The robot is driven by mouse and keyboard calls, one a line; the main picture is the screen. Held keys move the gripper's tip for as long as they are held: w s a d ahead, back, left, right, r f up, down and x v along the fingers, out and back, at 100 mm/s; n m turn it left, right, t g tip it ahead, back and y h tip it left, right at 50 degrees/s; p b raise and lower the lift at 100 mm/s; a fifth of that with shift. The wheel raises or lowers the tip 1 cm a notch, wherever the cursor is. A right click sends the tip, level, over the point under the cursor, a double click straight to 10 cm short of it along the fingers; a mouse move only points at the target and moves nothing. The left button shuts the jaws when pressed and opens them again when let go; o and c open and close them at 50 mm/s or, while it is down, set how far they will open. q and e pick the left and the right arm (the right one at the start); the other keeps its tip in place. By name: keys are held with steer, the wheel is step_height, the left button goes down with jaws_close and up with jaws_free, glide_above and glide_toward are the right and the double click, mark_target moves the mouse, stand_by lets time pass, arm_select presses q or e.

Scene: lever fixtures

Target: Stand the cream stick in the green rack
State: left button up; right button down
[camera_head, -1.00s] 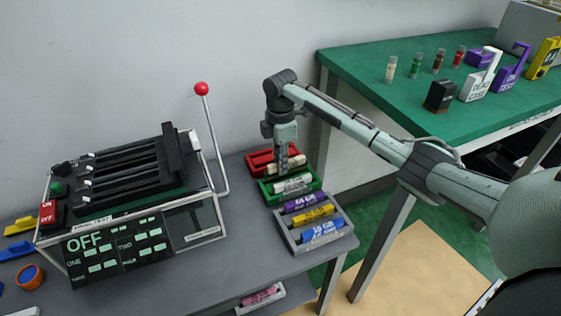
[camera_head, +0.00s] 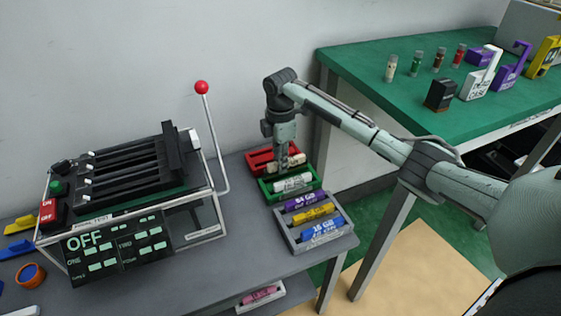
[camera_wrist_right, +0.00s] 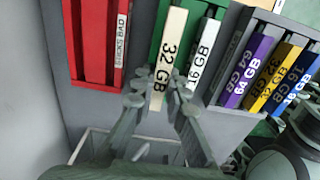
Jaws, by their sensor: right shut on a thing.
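The cream stick (camera_wrist_right: 170,55), marked 32 GB, is between the fingers of my right gripper (camera_wrist_right: 160,78), which is shut on it. In the head view my right gripper (camera_head: 282,160) points down at the back of the green rack (camera_head: 268,193), and the cream stick (camera_head: 297,159) shows beside its fingers. In the wrist view the stick lies across the left part of the green rack (camera_wrist_right: 155,35), its near end reaching past the rack's front edge. I cannot tell whether it touches the rack. A white 16 GB stick (camera_wrist_right: 204,50) sits in the green rack. My left gripper is out of view.
A red rack (camera_head: 259,158) labelled for bad sticks stands just behind the green one. A grey rack (camera_head: 347,233) in front holds purple, yellow and blue sticks. A lever machine (camera_head: 140,190) with a red-knobbed lever (camera_head: 201,88) stands at left. The green table (camera_head: 400,120) is at right.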

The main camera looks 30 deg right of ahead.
steer(key=shift+f, duration=1.45)
steer(key=c, duration=1.5)
jaws_free()
steer(key=shift+o, duration=0.2)
steer(key=shift+r, duration=4)
